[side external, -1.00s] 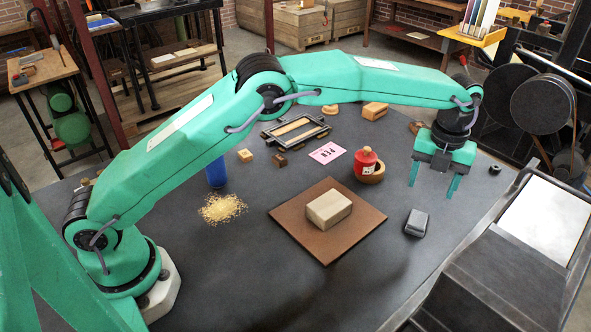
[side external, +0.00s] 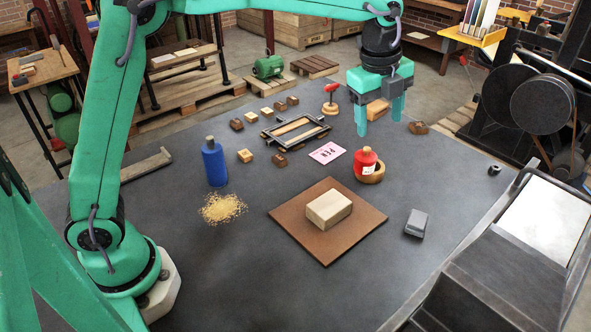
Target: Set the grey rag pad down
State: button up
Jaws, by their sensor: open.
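The grey rag pad (side external: 416,223) lies on the dark table, right of the brown square board. It is a small grey block with a lighter top, and nothing touches it. My gripper (side external: 379,122) is at the back of the table, pointing down.
A pale block (side external: 328,208) sits on the brown board (side external: 325,250). A red container (side external: 365,162) stands at a wooden ring. A blue bottle (side external: 214,163), a pile of yellow grains (side external: 222,208), a pink card (side external: 327,153) and a black frame (side external: 295,130) are left. A press (side external: 500,265) borders the right.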

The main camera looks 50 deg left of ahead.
jog(key=s+a+r+n+t, duration=0.1)
jog(key=s+a+r+n, duration=0.1)
jog(key=s+a+n, duration=0.4)
jog(key=s+a+r+n+t, duration=0.1)
jog(key=s+a+r+n, duration=0.3)
jog(key=s, duration=0.4)
jog(key=s+a+f+n+t, duration=0.1)
jog(key=s+a+f+n, duration=0.1)
jog(key=s+n, duration=0.3)
jog(key=s+a+f+n, duration=0.3)
jog(key=s+n, duration=0.3)
jog(key=s, duration=0.2)
jog(key=shift+s+f+t+y, duration=0.2)
jog(key=shift+f+t+y, duration=0.15)
jog(key=shift+f, duration=0.5)
